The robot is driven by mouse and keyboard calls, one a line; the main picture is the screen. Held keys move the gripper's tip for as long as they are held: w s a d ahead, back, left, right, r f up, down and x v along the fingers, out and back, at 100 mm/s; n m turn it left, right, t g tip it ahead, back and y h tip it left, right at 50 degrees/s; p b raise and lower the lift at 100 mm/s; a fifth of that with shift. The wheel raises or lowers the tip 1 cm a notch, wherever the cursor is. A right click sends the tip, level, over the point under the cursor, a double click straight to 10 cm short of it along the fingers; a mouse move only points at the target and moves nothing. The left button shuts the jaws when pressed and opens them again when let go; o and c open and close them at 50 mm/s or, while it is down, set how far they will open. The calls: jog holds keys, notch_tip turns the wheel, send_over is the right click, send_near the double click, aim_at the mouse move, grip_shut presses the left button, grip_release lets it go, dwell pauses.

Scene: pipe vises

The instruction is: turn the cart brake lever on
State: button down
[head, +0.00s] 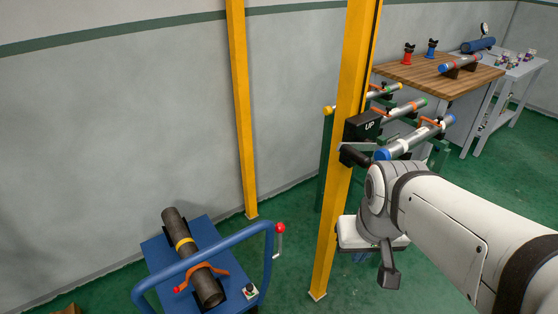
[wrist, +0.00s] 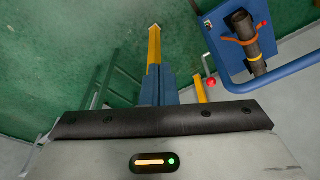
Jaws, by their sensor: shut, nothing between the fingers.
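The blue cart (head: 150,250) stands at the lower left in the head view, with a curved blue push handle (head: 205,252). The brake lever (head: 280,237) is a short grey arm with a red ball, at the handle's right end; the ball is uppermost. In the wrist view the lever's red ball (wrist: 211,82) shows beside the cart's handle (wrist: 285,77). My gripper (head: 388,277) is to the right of the lever in the head view, past the yellow post, apart from it, shut and empty.
A near yellow post (head: 341,200) with a black UP box (head: 362,126) stands between my gripper and the lever in the head view. Another post (head: 243,110) stands behind. A dark pipe (head: 180,226) lies on the cart. Pipe racks and a wooden table (head: 425,77) are at the right.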

jog(key=shift+a, duration=0.1)
jog(key=w+a+r+n+g+p, duration=0.15)
jog(key=w+a, duration=0.25)
jog(key=w, duration=0.5)
jog(key=w+a+n+p, duration=0.1)
jog(key=w+a+p, duration=0.15)
jog(key=w, duration=0.65)
jog(key=w+a+f+n+g+p, duration=0.2)
jog(key=w+a+f, duration=0.75)
jog(key=w, duration=0.25)
jog(key=s+f+p, duration=0.2)
jog(key=s+f, duration=0.1)
jog(key=f, duration=0.7)
jog(key=shift+s+d, duration=0.25)
jog(key=shift+d, duration=0.05)
jog(key=shift+f, duration=0.1)
